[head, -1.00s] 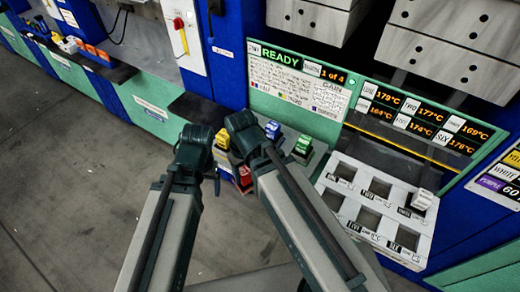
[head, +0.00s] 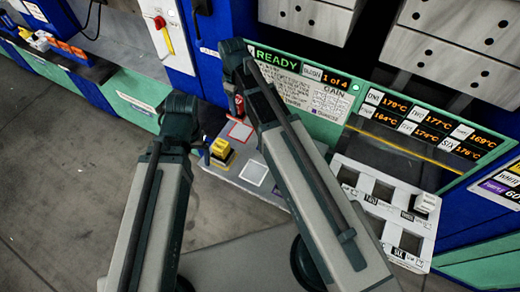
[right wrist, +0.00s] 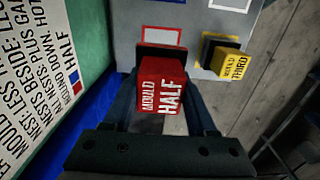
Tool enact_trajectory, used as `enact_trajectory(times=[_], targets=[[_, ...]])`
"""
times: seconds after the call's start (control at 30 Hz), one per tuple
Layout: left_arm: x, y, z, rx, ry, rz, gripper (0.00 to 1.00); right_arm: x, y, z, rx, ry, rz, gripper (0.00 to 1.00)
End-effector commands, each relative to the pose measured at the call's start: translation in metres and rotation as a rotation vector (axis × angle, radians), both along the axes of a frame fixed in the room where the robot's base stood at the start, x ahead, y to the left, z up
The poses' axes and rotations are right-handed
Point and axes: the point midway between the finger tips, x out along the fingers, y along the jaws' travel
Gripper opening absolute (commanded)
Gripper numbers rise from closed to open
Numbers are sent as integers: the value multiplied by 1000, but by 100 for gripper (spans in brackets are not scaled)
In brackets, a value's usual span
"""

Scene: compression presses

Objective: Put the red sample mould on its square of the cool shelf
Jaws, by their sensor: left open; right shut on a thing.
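The red mould (right wrist: 162,85), lettered "MOULD HALF", is between the fingers of my right gripper (right wrist: 160,108), which is shut on it. It shows small in the head view (head: 239,104), near the red-outlined square (head: 240,131) of the grey cool shelf (head: 206,163). In the right wrist view the red-outlined square (right wrist: 164,38) lies partly behind the mould's dark end; I cannot tell if they touch. My right gripper (head: 235,84) is partly hidden by its own arm in the head view. My left gripper (head: 181,104) is open, left of the shelf.
A yellow mould (head: 221,150) sits on the shelf beside the red-outlined square; it is lettered "THIRD" in the right wrist view (right wrist: 229,60). A white-outlined square (head: 254,172) is bare. A green panel reading READY (head: 277,60) stands behind. A white slotted rack (head: 425,228) is at right.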

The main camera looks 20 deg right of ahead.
Motion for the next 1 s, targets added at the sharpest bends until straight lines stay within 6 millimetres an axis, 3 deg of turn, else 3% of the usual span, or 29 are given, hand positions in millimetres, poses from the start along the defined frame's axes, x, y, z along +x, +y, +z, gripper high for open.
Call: enact_trajectory(times=[0.27,0.7,1.0], targets=[[0,0,-7,0,0,0,87,0,0,-7,0,0,2,0],[0,0,-60,0,0,1,87,0,0,-60,0,0,1,0],[0,0,-64,0,0,1,87,0,0,-64,0,0,1,0]])
